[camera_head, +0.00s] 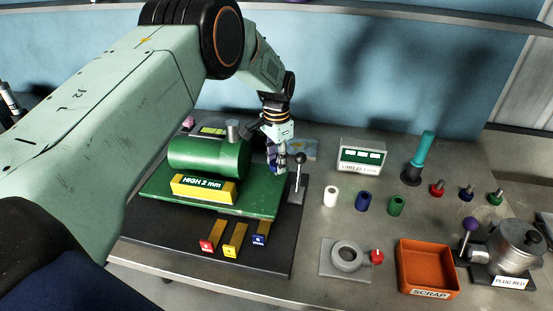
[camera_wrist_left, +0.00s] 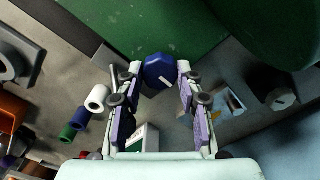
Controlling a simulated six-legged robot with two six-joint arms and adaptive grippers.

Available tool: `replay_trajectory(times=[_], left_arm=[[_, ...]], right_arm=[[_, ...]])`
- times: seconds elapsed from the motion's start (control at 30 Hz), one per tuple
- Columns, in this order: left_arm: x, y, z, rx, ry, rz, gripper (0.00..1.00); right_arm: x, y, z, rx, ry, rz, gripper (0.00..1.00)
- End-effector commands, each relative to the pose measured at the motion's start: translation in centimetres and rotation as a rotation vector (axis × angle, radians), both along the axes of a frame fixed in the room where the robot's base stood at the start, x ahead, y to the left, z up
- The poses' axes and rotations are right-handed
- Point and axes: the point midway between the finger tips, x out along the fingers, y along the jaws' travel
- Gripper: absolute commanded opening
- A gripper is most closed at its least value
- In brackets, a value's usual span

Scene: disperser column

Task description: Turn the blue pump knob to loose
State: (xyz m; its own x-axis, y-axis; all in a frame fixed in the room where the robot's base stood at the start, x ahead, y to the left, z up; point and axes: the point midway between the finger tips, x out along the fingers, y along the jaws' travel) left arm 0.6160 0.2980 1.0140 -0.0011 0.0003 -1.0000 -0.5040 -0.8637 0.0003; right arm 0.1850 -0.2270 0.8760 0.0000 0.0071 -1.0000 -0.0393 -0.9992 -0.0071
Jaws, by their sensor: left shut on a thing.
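The blue pump knob (camera_wrist_left: 157,71) is in the wrist view, a dark blue faceted knob with a white mark on its face. It sits at the edge of the green machine (camera_head: 208,154). My left gripper (camera_wrist_left: 159,78) has its fingertips on either side of the knob and is shut on it. In the head view my left gripper (camera_head: 279,160) reaches down at the right end of the machine; its fingers mostly hide the knob there. I cannot read any loose or tight label by the knob. My right gripper is not in view.
A grey-balled lever (camera_head: 299,160) stands close right of my left gripper. White, blue and green sleeves (camera_head: 363,202), a display box (camera_head: 361,157), a ring fixture (camera_head: 347,256) and an orange scrap bin (camera_head: 427,267) stand on the bench further right.

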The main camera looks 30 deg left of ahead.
Motion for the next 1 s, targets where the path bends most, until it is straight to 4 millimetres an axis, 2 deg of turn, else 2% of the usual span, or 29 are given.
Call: replay_trajectory(times=[0.37, 1.0], left_arm=[[0.08, 0.01, 0.1, 0.0, -0.002, 0.155, 0.05], [0.13, 0.02, 0.16, 0.0, -0.004, 0.752, 0.05]], right_arm=[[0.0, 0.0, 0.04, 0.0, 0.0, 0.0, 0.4], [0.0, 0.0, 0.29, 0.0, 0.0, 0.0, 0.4]])
